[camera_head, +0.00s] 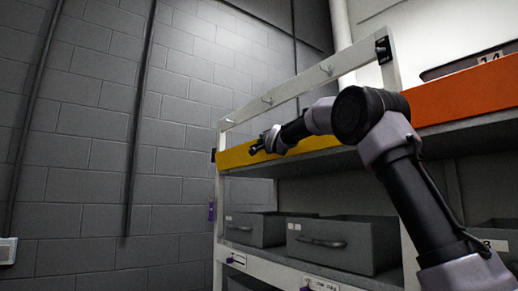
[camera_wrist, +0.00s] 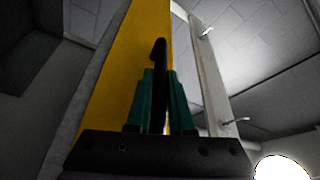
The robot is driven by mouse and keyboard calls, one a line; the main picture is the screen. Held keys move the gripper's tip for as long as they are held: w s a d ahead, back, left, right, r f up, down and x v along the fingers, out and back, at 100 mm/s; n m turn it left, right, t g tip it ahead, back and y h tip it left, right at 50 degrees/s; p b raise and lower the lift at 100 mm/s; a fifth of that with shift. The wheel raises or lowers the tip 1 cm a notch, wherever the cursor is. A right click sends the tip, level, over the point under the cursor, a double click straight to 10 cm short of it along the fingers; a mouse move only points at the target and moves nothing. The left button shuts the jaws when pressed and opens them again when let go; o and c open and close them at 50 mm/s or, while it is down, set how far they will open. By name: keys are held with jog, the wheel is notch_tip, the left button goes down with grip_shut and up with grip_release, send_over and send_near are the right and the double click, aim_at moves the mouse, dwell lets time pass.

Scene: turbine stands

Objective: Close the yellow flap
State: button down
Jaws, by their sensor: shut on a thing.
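The yellow flap (camera_head: 318,143) is a long panel along the front of the stand's upper shelf in the head view. It also fills the upper middle of the wrist view (camera_wrist: 112,70). My gripper (camera_head: 257,148) is at the flap's left part, with the arm reaching in from the right. In the wrist view its green fingers (camera_wrist: 158,95) are shut on a slim black handle (camera_wrist: 158,58) in front of the yellow surface. My gripper and wrist hide part of the flap in the head view.
A white frame bar with hooks (camera_head: 267,99) runs above the flap. An orange panel (camera_head: 462,93) is at the right. Grey drawers (camera_head: 335,243) sit below the shelf. A grey block wall (camera_head: 90,170) stands at the left, with open room before it.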

jog(key=shift+w+d+r, duration=0.35)
jog(key=shift+d+r, duration=0.1)
jog(key=shift+d, duration=0.1)
dwell(0.4)
jog(key=c, duration=0.8)
grip_release()
jog(key=v, duration=1)
jog(key=shift+s, duration=0.35)
jog(key=shift+d+f, duration=0.15)
